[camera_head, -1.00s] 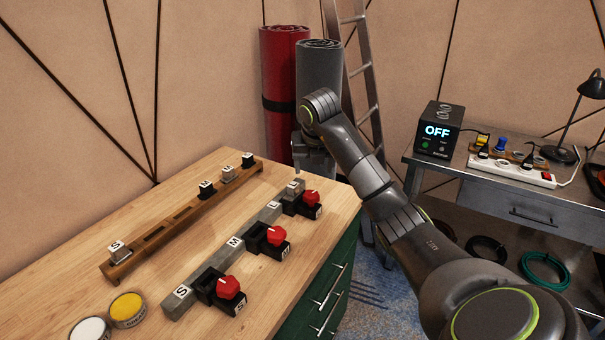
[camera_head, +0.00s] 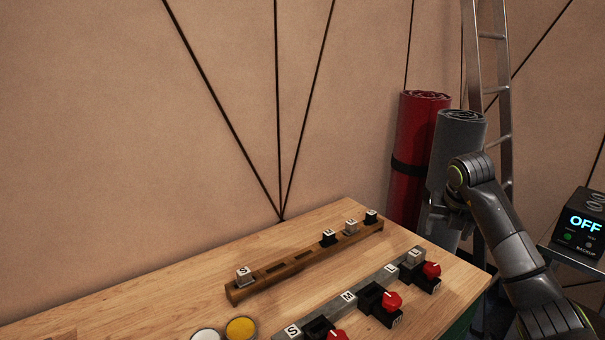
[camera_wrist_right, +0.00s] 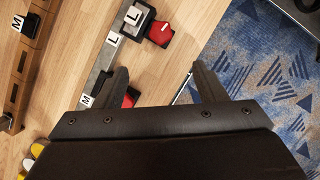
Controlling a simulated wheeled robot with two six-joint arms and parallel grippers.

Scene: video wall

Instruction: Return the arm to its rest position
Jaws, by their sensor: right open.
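My right arm (camera_head: 505,235) comes in from the lower right of the head view, bent over the right end of the workbench. My right gripper (camera_wrist_right: 160,85) shows in the wrist view with two dark fingers spread apart and nothing between them. In the head view the gripper itself is small and partly hidden by the arm. It is in front of the grey roll, above the bench's far right corner. My left gripper is not in view.
The wooden workbench (camera_head: 190,290) bears a wooden rack (camera_head: 300,262) with several lettered blocks, and a grey rail (camera_head: 375,282) with red knobs (camera_head: 392,301). Behind stand a red roll (camera_head: 415,150), a grey roll (camera_head: 455,140) and a ladder (camera_head: 488,60). An OFF box (camera_head: 582,225) is at right.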

